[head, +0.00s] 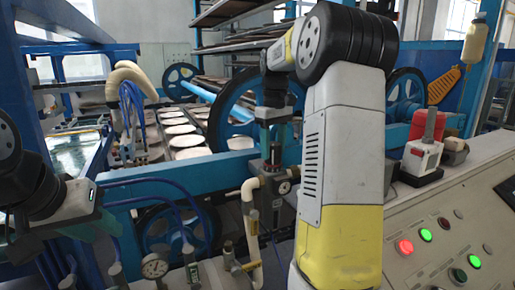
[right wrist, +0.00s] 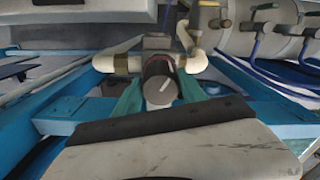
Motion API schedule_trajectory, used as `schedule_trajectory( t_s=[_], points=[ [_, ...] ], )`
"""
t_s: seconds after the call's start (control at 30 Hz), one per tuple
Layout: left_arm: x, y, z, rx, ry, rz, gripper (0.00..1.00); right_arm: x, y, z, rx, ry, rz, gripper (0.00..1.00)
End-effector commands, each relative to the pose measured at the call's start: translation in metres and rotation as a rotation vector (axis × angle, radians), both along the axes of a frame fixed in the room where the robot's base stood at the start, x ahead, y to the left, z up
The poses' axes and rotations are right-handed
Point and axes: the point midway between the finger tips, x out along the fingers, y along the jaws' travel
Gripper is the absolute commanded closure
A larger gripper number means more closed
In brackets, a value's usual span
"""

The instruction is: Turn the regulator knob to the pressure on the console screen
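The regulator (head: 274,168) stands upright on white piping in the middle of the head view, with a small round gauge (head: 284,187) beside it. Its grey knob (right wrist: 158,91) shows in the right wrist view, with a white pointer line slanting to the upper right. My right gripper (head: 275,143) is over the regulator from above. Its two teal fingers straddle the knob, and small gaps seem to show on both sides. The console screen (head: 508,191) is partly cut off at the right edge; its reading is not visible. My left gripper (head: 78,203) is at the left, away from the regulator; its fingertips are unclear.
The grey console (head: 420,230) with lit red and green buttons fills the lower right. A red-and-white device (head: 422,158) stands at its back edge. Blue frame beams, hoses and another gauge (head: 155,266) surround the regulator. Plates lie on the dryer behind.

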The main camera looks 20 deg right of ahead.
Motion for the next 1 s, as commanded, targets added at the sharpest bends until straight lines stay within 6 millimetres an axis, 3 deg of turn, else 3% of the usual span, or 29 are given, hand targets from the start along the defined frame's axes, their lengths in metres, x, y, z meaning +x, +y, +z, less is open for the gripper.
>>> schedule_trajectory(
  t_s=[0.03, 0.17, 0.47, 1.0],
  points=[
    [0.0000, 0.0000, 0.0000, 0.000, 0.000, 0.000, 0.64, 0.0001, -0.0002, 0.0001, -0.001, 0.000, 0.000, 0.67],
    [0.0000, 0.0000, 0.0000, 0.000, 0.000, 0.000, 0.64, 0.0001, -0.0002, 0.0002, -0.001, 0.000, 0.000, 0.92],
    [0.0000, 0.0000, 0.0000, 0.000, 0.000, 0.000, 0.64, 0.0001, 0.0000, 0.0004, -0.001, 0.000, -0.049, 0.92],
    [0.0000, 0.0000, 0.0000, 0.000, 0.000, 0.000, 0.64, 0.0000, 0.0008, 0.0007, 0.000, -0.001, -0.395, 0.92]
  ],
)
